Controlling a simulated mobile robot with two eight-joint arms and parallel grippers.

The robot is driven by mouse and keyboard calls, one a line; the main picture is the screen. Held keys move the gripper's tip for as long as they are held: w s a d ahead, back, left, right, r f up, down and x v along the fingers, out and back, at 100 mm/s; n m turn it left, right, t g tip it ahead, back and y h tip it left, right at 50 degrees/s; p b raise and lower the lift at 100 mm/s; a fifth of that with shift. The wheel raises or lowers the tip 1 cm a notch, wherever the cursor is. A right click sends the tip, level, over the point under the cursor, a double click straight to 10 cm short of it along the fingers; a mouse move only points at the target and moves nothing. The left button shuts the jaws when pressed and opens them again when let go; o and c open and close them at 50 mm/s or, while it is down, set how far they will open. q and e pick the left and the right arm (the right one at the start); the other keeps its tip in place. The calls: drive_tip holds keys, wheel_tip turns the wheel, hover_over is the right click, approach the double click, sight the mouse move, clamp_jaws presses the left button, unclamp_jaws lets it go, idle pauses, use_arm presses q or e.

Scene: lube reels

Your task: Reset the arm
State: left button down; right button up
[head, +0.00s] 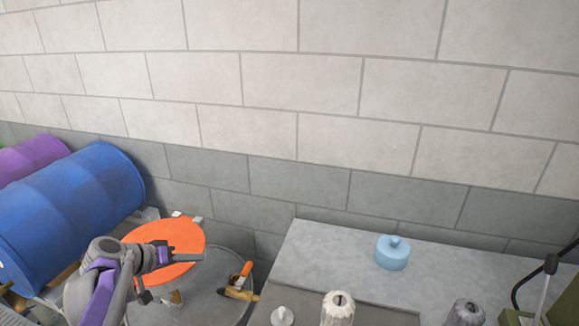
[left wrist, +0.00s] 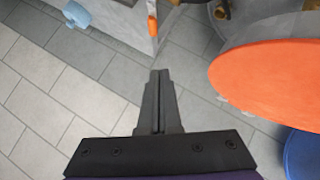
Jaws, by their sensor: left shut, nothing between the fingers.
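My left gripper (head: 190,256) comes in from the lower left in the head view, in front of an orange disc (head: 165,236). In the left wrist view my left gripper (left wrist: 160,78) has its fingers together with nothing between them. There the orange disc (left wrist: 268,72) is at the right, apart from the fingertips. My right gripper is in neither view.
A blue drum (head: 72,215) lies on its side at the left, with a purple drum (head: 32,160) behind it. A round grey top (head: 205,300) is below the disc. A grey counter (head: 330,245) bears a light-blue lidded container (head: 392,253) and pale ribbed objects (head: 338,308).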

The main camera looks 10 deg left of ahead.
use_arm(q)
drive_tip(key=s+d+f+m+g+y, duration=0.1)
drive_tip(key=s+d+f+g, duration=0.1)
drive_tip(key=s+d, duration=0.3)
drive_tip(key=s+d+f+g+y, duration=0.1)
drive_tip(key=s+d+f, duration=0.1)
drive_tip(key=d, duration=0.5)
drive_tip(key=s+d+f+m+y, duration=0.1)
drive_tip(key=s+d+f, duration=0.2)
drive_tip(key=s, duration=0.3)
drive_tip(key=s+d+f+y, duration=0.2)
drive_tip(key=s+d+f, duration=0.1)
drive_tip(key=s, duration=0.4)
drive_tip(key=shift+s+m, duration=0.15)
drive_tip(key=shift+m, duration=0.25)
drive_tip(key=shift+g, duration=0.3)
